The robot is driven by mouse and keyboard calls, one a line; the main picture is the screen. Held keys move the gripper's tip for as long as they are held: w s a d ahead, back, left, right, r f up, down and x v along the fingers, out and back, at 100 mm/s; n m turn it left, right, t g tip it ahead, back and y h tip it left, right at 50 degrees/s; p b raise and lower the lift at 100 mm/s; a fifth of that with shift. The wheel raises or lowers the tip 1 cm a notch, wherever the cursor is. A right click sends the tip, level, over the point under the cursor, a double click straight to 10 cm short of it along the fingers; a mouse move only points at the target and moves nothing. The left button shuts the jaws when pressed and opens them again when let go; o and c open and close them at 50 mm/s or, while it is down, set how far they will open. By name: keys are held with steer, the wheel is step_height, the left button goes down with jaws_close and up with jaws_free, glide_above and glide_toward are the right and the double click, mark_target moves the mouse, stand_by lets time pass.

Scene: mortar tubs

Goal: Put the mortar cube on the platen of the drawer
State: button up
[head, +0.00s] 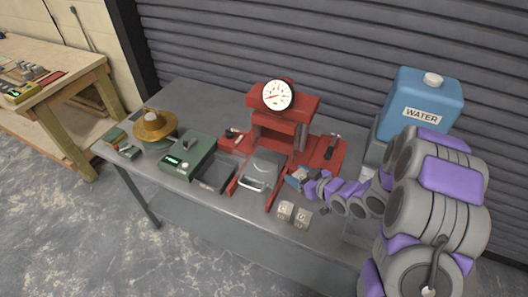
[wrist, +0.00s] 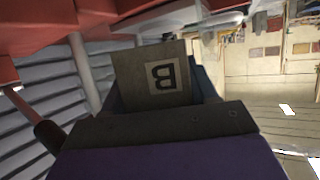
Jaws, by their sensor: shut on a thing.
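My gripper (head: 299,177) is shut on a grey mortar cube. In the wrist view the cube (wrist: 158,76) fills the gap between the jaws (wrist: 165,98) and shows a pale label with the letter B, upside down in the picture. In the head view the held cube is small and mostly hidden by the gripper. The drawer (head: 262,172), with a silver-grey top and a front handle, stands out in front of the red press (head: 283,110). My gripper is just right of the drawer, near the red right-hand rail. I cannot tell its exact height.
Two more labelled cubes (head: 294,214) sit at the table's front edge. A dark tray (head: 214,174) and green device (head: 188,156) stand left of the drawer. A brass bowl-like piece (head: 153,125) is farther left. A blue water tank (head: 420,104) stands at the right.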

steer(key=shift+w+d+r+y, duration=0.1)
steer(key=shift+w+d+y, duration=0.15)
steer(key=shift+y, duration=0.15)
steer(key=shift+n, duration=0.3)
steer(key=w+a, duration=0.2)
steer(key=a, duration=0.1)
steer(key=w+a+b, duration=0.1)
steer(key=w+a, duration=0.1)
steer(key=a, duration=0.1)
steer(key=w+a, duration=0.2)
steer(key=shift+w+a, duration=0.25)
steer(key=shift+a, duration=0.15)
steer(key=w+a, duration=0.2)
steer(key=w+a+b, duration=0.1)
steer(key=w+a, duration=0.1)
steer(key=w, duration=0.1)
steer(key=shift+a, duration=0.1)
steer(key=shift+a+f, duration=0.15)
steer(key=shift+f, duration=0.2)
steer(key=f, duration=0.1)
steer(key=f+b, duration=0.1)
steer(key=f, duration=0.1)
steer(key=shift+a, duration=0.25)
steer(key=shift+d, duration=0.2)
steer(key=o, duration=1.1)
steer(key=shift+d+r, duration=0.1)
steer(key=shift+d, duration=0.05)
